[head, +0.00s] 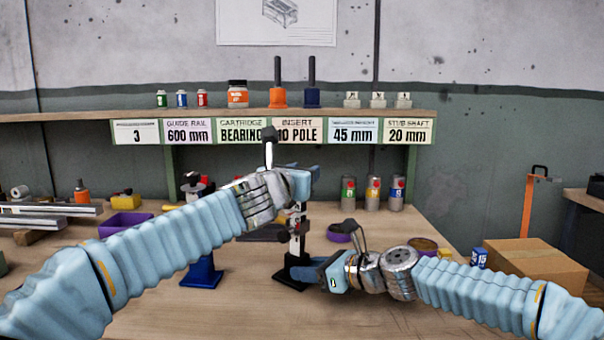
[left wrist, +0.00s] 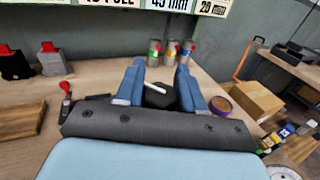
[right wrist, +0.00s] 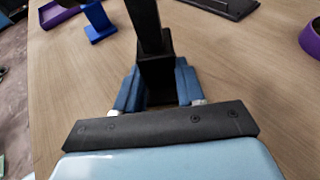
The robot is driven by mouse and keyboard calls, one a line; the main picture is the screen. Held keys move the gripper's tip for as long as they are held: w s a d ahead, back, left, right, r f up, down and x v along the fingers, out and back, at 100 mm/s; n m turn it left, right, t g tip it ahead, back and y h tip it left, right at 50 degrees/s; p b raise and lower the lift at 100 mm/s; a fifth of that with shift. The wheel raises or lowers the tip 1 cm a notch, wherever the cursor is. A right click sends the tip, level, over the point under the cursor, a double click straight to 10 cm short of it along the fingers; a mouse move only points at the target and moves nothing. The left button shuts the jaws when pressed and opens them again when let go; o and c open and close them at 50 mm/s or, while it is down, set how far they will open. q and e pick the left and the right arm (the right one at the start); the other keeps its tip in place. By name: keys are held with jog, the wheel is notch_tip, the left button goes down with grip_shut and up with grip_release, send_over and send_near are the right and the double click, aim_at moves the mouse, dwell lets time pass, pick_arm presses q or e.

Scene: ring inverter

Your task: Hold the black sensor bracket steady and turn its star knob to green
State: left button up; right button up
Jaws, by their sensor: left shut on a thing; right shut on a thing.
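The black sensor bracket (head: 297,226) stands upright on the bench at the middle of the head view, with pale markings on its post. My right gripper (head: 305,272) is shut on its lower part; the right wrist view shows the black post (right wrist: 152,70) between the fingers (right wrist: 157,92). My left gripper (head: 308,180) is above, at the bracket's top. In the left wrist view its fingers (left wrist: 160,88) are closed around the black star knob (left wrist: 158,98), which bears a white pointer. The left hand hides the knob in the head view. I cannot see a green mark.
A blue stand (head: 203,273) is left of the bracket, with a purple tray (head: 122,223) farther left. Several canisters (head: 372,194) stand behind on the right. A cardboard box (head: 535,262) is at the right. The front of the bench is mostly clear.

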pick_arm(q)
jog(key=shift+d+f, duration=0.1)
jog(key=shift+f, duration=0.1)
jog(key=o, duration=0.9)
jog(key=shift+o, duration=0.2)
jog(key=shift+r, duration=0.1)
jog(key=shift+s+a+r, duration=0.1)
jog(key=shift+s+a, duration=0.15)
jog(key=shift+s, duration=0.15)
jog(key=v, duration=1.1)
